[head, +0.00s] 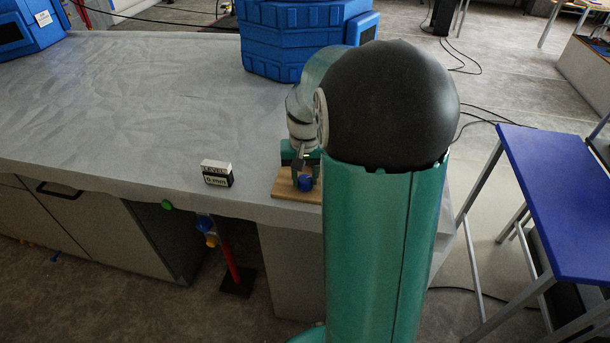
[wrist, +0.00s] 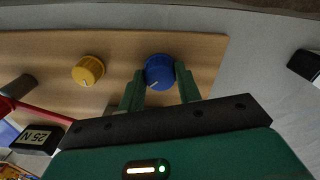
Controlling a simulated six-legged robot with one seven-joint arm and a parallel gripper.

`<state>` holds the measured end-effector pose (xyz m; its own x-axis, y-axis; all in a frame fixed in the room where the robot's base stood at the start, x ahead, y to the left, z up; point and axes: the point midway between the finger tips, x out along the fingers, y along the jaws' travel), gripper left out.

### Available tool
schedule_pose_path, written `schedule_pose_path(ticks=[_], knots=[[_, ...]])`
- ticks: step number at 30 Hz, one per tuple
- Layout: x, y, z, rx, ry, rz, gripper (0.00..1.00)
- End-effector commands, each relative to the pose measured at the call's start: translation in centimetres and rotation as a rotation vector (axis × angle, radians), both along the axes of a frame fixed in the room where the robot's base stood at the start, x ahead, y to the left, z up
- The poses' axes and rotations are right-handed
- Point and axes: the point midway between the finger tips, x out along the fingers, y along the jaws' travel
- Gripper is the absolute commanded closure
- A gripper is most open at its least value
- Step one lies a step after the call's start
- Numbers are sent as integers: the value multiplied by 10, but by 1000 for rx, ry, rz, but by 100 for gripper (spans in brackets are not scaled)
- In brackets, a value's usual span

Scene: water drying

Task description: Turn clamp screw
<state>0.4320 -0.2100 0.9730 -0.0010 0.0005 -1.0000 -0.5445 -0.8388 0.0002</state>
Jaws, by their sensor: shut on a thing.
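The clamp screw, seen as a round blue knob (wrist: 159,71) with a pale pointer line, is on a wooden board (wrist: 211,48) in the wrist view. My gripper (wrist: 160,78) is shut on it, with one green finger at each side. My arm hides the right part of the board there.
A yellow knob (wrist: 88,70) is beside the blue one on the board. A small black-and-white labelled block (head: 216,173) stands left of the board on the grey bench (head: 130,110). Large blue containers (head: 290,40) stand at the back. The bench's middle is clear.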

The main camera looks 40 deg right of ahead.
Motion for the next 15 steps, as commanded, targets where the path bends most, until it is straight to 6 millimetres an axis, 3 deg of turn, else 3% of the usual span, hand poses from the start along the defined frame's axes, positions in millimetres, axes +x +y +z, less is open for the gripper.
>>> schedule_pose_path(ticks=[15], knots=[[2,0,2,-2,-5,-469,89]])
